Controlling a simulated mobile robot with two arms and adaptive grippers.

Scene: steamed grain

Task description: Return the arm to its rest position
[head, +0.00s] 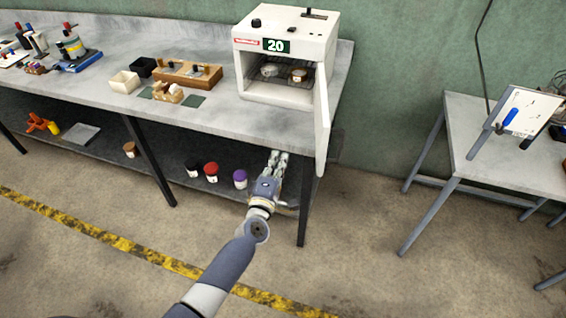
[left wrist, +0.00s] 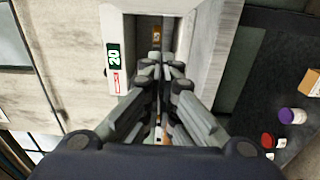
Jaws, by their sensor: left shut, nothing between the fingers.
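My left gripper (head: 278,160) is shut and empty. In the head view it is in front of the bench, below the white oven and near the lower shelf's right end. In the left wrist view its fingers (left wrist: 160,72) are together, in front of the oven. My left arm (head: 226,264) reaches up from the bottom of the head view. My right gripper does not show.
The white oven (head: 280,50) has its door (head: 321,115) open, jutting out to the right of my gripper. Jars, among them a purple-lidded one (head: 240,178), stand on the lower shelf. A bench leg (head: 304,210) is close by. The floor in front is clear.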

